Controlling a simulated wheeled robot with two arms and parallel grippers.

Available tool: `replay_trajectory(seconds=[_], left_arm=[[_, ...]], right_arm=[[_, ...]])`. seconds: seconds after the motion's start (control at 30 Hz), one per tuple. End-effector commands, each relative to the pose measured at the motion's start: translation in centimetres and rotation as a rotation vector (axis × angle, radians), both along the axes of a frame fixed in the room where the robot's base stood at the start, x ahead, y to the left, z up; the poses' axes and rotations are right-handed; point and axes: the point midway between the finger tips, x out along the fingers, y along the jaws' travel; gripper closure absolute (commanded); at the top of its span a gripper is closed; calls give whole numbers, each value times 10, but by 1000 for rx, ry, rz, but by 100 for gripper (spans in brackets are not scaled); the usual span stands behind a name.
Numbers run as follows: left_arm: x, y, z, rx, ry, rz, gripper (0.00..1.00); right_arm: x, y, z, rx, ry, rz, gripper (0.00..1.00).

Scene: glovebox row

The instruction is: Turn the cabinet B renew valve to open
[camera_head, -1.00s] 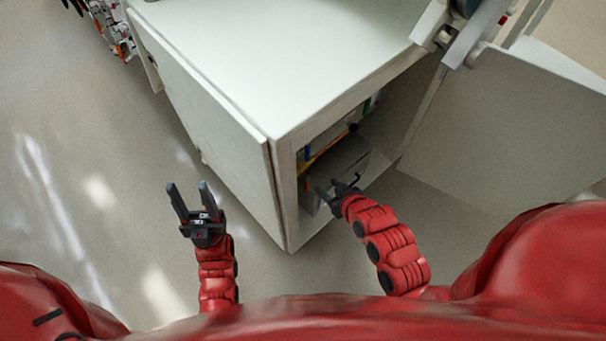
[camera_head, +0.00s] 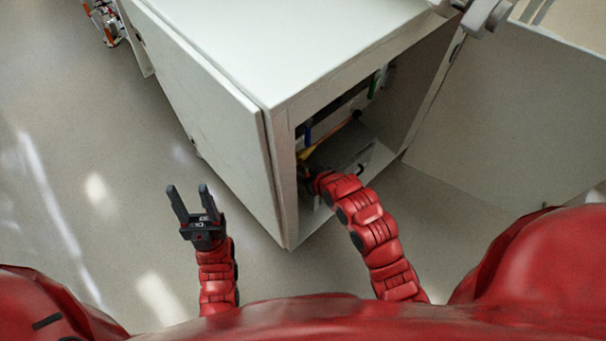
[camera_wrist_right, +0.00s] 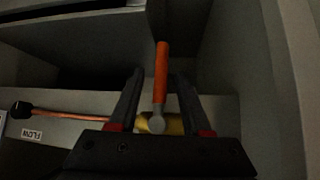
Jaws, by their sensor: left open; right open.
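In the right wrist view an orange valve lever (camera_wrist_right: 161,72) rises from a grey round pivot in front of a yellow valve body (camera_wrist_right: 175,124). My right gripper (camera_wrist_right: 159,76) is open, with one finger on each side of the lever. I cannot tell whether either finger touches it. In the head view my right arm reaches into the open cabinet (camera_head: 284,180), and its gripper is mostly hidden there. No label naming the valve or cabinet is readable. My left gripper (camera_head: 189,190) is open and empty, outside the cabinet to the left.
A label reading FLOW (camera_wrist_right: 31,134) sits left of the valve, below an orange line (camera_wrist_right: 75,116) with a black end. The cabinet's side walls and opening edge surround my right arm. An open door panel (camera_head: 500,125) stands right. The floor around my left gripper is clear.

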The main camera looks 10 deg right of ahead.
Motion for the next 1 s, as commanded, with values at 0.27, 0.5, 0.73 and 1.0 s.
replay_trajectory(seconds=[0.27, 0.5, 0.73, 1.0], left_arm=[[0, 0, -8, 0, 0, 0, 50], [0, 0, -8, 0, 0, 0, 50], [0, 0, -8, 0, 0, 0, 50], [0, 0, -8, 0, 0, 0, 50]], right_arm=[[17, 8, -19, 1, 0, 1, 52], [18, 8, -19, 1, -1, 1, 52], [18, 8, -19, 1, -2, 0, 84], [18, 8, -18, 1, -3, 0, 100]])
